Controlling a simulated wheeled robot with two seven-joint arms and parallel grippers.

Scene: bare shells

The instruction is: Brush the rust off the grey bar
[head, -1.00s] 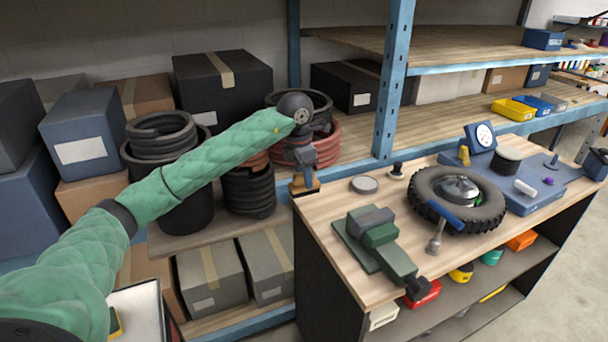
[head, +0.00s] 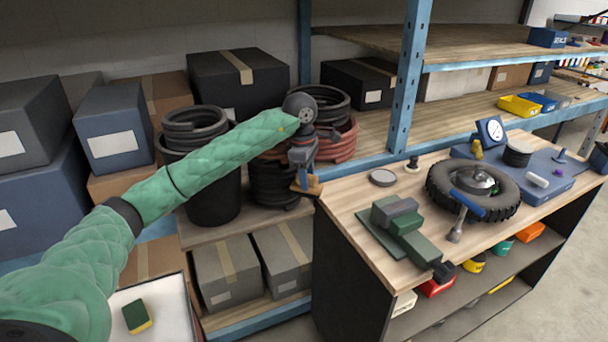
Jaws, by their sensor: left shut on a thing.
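My left gripper (head: 304,172) is shut on a small brush with a tan wooden body (head: 308,187). It holds the brush beside the left back corner of the workbench. The bristles are too small to make out. A grey bar (head: 394,206) lies across the top of a green vise (head: 412,240) on the bench's front left part. The brush is left of the bar and apart from it. I cannot make out rust on the bar at this size. My right gripper is out of view.
The wooden bench top (head: 350,197) also bears a grey round lid (head: 382,177), a black tire (head: 478,191) with a blue-handled tool on it, and a blue board (head: 540,190). A blue shelf post (head: 408,80) rises behind. A white tray (head: 165,300) with a sponge (head: 137,316) is lower left.

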